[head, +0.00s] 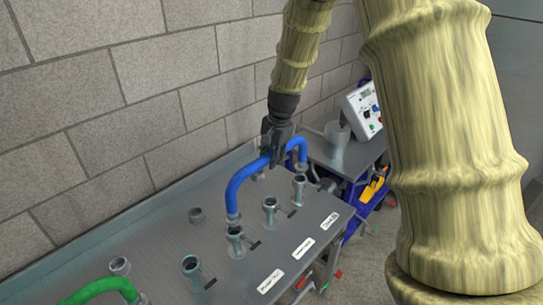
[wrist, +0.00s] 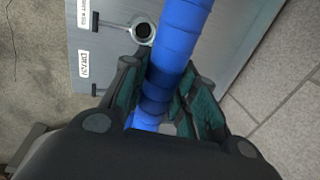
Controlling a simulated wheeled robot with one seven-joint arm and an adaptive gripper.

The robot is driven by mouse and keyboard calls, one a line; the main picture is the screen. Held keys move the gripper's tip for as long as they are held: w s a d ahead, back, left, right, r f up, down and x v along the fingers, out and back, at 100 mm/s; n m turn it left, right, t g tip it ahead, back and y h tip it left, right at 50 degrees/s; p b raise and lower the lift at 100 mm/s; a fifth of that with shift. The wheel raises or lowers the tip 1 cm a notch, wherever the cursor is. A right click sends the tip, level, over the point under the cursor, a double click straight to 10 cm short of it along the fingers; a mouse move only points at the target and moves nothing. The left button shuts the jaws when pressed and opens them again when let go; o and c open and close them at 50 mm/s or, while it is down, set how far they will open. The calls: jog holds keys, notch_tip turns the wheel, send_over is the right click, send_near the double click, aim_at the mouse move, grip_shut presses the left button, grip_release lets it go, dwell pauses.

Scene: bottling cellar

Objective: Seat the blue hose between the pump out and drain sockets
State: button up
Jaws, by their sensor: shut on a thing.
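The blue hose (head: 240,184) is a bent arc with metal end fittings. My gripper (head: 277,150) is shut on it near the top of the arc, and the wrist view shows the hose (wrist: 179,35) running between the fingers (wrist: 158,100). Its left end hangs at or just above a metal socket (head: 235,241). Its right end is close above or behind another socket (head: 299,186); I cannot tell whether either end touches. A further socket (head: 269,206) stands between them. The wrist view shows a DRAIN label (wrist: 84,65) and an open socket (wrist: 143,30).
A green hose (head: 98,290) lies at the lower left of the steel bench (head: 165,231). Another socket (head: 191,266) and white labels (head: 270,281) are on the bench. A control box (head: 363,110) stands behind right. A block wall (head: 120,110) runs along the back.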

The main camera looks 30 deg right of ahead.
jog(key=shift+w+f+b, duration=0.25)
jog(key=shift+f+b, duration=0.1)
jog(key=shift+f, duration=0.35)
jog(key=shift+s+f+b, duration=0.15)
jog(key=shift+f+b, duration=0.15)
jog(key=shift+b, duration=0.1)
jog(key=shift+f, duration=1.7)
jog(key=o, duration=1.1)
